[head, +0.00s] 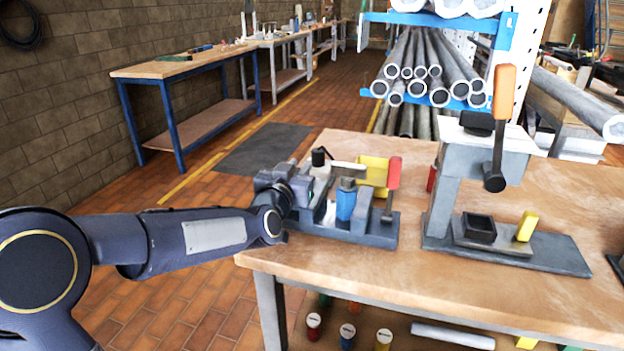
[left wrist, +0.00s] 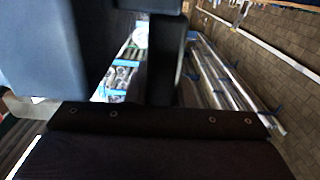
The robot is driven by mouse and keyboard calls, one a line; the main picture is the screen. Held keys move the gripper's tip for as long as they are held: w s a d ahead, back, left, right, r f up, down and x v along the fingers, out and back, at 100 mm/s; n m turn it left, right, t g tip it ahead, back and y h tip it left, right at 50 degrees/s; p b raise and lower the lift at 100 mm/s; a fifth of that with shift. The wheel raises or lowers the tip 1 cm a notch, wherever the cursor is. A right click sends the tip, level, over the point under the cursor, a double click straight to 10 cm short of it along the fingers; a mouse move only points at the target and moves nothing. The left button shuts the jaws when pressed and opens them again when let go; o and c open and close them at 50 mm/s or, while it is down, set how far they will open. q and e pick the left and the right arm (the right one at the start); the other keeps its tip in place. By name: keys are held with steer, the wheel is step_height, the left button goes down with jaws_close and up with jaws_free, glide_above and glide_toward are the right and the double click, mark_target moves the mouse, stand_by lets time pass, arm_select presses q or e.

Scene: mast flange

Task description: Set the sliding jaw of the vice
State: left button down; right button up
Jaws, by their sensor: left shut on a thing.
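The vice (head: 345,232) is a grey-based fixture near the left end of the wooden workbench. A blue block (head: 346,202), a grey upright block (head: 362,206), a yellow part (head: 373,172) and a red-handled lever (head: 394,173) sit on it. My left gripper (head: 303,187) is at the vice's left end, shut on a part there. Its fingers and the held part are mostly hidden in the head view. The left wrist view shows large dark surfaces close to the camera, too near to name surely. I cannot tell which block is the sliding jaw. My right gripper is out of view.
A grey press-like stand (head: 440,200) with an orange-handled lever (head: 503,95), a black small tray (head: 479,228) and a yellow block (head: 527,226) stands to the right on the workbench (head: 420,285). Pipes (head: 420,75) lie on a rack behind. The bench front is clear.

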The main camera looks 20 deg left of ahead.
arm_select(q)
steer(key=shift+a+f, duration=0.15)
steer(key=shift+a, duration=0.65)
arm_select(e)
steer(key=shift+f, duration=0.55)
arm_select(q)
steer(key=c, duration=1.2)
jaws_free()
steer(key=shift+a, duration=0.15)
steer(key=shift+c, duration=0.2)
steer(key=shift+s, duration=0.15)
steer(key=s, duration=0.7)
steer(key=shift+s, duration=0.25)
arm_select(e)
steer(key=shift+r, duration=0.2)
